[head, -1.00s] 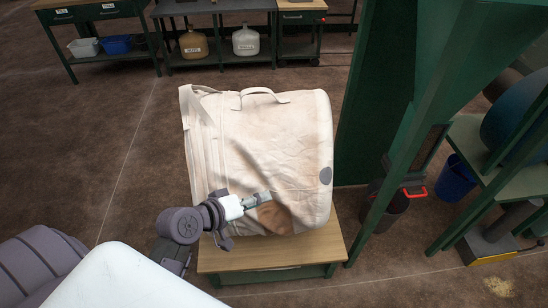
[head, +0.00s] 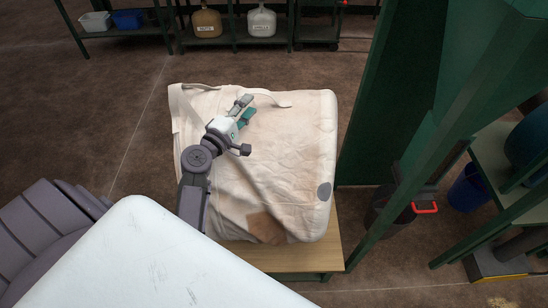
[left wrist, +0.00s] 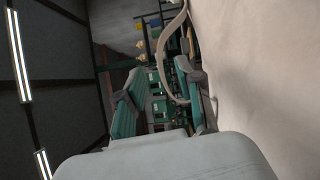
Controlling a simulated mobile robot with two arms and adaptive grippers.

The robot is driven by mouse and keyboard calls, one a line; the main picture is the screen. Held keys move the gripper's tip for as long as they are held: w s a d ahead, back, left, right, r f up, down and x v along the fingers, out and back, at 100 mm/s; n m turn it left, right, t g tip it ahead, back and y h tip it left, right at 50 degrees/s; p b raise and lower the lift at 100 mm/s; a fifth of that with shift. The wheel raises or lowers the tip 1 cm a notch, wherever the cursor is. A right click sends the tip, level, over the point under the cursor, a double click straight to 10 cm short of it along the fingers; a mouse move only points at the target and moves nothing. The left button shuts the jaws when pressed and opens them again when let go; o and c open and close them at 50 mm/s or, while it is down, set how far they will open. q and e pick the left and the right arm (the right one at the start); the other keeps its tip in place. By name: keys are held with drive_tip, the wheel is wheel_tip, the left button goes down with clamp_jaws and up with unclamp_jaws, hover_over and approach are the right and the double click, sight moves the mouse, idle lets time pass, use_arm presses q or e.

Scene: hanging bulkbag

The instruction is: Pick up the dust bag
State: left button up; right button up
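The dust bag (head: 285,150) is a large cream cloth bag with a brown patch low on its front and a grey disc at its right side. It rests on a wooden-topped stand (head: 290,258). A strap handle (head: 270,97) runs along its upper part. My left gripper (head: 248,105) is open beside the handle, near the bag's top. In the left wrist view, the gripper's teal-padded fingers (left wrist: 160,85) stand apart, and the looped strap (left wrist: 163,50) hangs between them, nearer the right finger. The bag's pale wall (left wrist: 260,70) fills the right side there. My right gripper is out of view.
A green steel frame (head: 395,110) stands close to the bag's right. A black bin with a red handle (head: 425,210) and a blue bin (head: 467,188) sit beyond it. Workbenches with jugs (head: 262,22) line the back. Floor left of the bag is clear.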

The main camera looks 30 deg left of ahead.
sight(263, 90)
use_arm(q)
drive_tip(key=w, duration=0.2)
drive_tip(key=shift+w, duration=0.3)
drive_tip(key=shift+w+r+p, duration=0.15)
drive_tip(key=shift+w+p, duration=0.3)
drive_tip(key=shift+w, duration=0.65)
drive_tip(key=w, duration=0.2)
drive_tip(key=shift+w, duration=0.65)
clamp_jaws()
drive_tip(key=shift+w+r, duration=0.1)
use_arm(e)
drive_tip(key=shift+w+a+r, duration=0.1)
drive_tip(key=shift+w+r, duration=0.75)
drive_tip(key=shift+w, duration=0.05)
